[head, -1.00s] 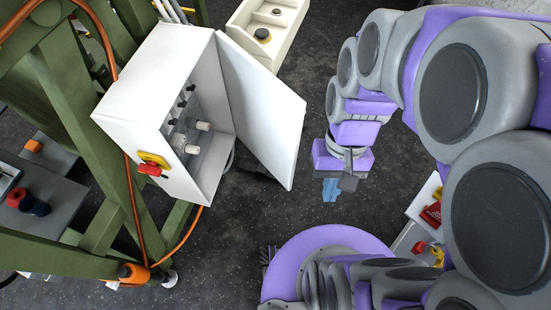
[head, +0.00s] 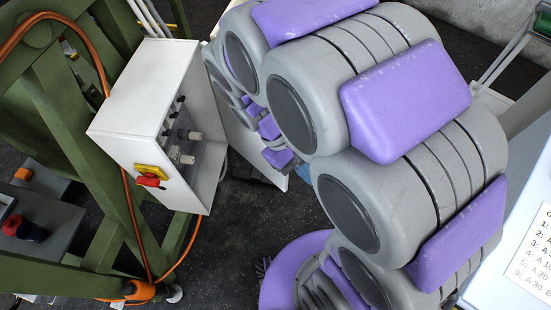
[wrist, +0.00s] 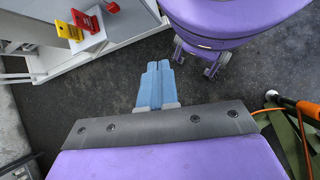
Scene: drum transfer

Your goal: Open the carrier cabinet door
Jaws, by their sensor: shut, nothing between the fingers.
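The white carrier cabinet (head: 140,85) is mounted on a green frame at the left of the head view. It has a red and yellow rotary switch (head: 150,175) on its side, and its inside with black knobs and pale fittings shows. Its white door (head: 238,132) stands open to the right, largely hidden behind my arm. My gripper (wrist: 155,88) shows in the wrist view with its blue fingers together and empty, above the dark floor. In the head view my arm hides the fingers, so I cannot tell whether they touch the door.
The green frame (head: 70,130) with orange hose stands around the cabinet. In the wrist view, red and yellow tags (wrist: 80,22) sit on a pale unit at upper left, and an orange fitting (wrist: 305,108) is at right. Dark floor (wrist: 90,105) lies clear below the fingers.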

